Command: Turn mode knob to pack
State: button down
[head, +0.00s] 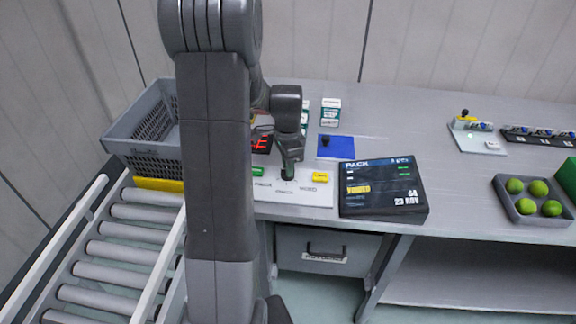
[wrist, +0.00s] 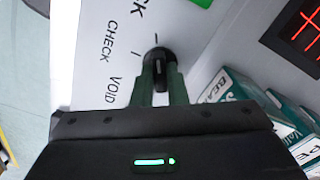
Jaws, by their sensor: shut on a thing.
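The mode knob (wrist: 157,62) is a small black dial on a white panel (wrist: 95,45). The panel letters beside it read CHECK and VOID, with a partly cut-off label ending in CK. My gripper (wrist: 160,90) has its two green fingers shut on the knob, one on each side. In the head view my gripper (head: 288,170) points down at the middle of the white panel (head: 300,196), and its fingers largely hide the knob. Which label the knob points to cannot be told. A black screen (head: 383,185) right of the panel shows PACK at its top.
The panel has a green button (head: 258,171) and a yellow button (head: 320,177). A red-lit display (head: 262,140), white-green boxes (head: 331,112) and a blue pad (head: 337,146) lie behind. A grey crate (head: 148,150) and roller conveyor (head: 120,257) are left; a tray of green balls (head: 505,203) is right.

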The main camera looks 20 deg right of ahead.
jog(key=shift+r, duration=0.1)
jog(key=c, duration=1.4)
grip_release()
jog(key=shift+c, duration=0.2)
notch_tip(320, 180, up, 14)
jog(key=shift+f, duration=0.2)
notch_tip(320, 180, down, 14)
jog(key=shift+r, duration=0.1)
jog(key=shift+r, duration=0.15)
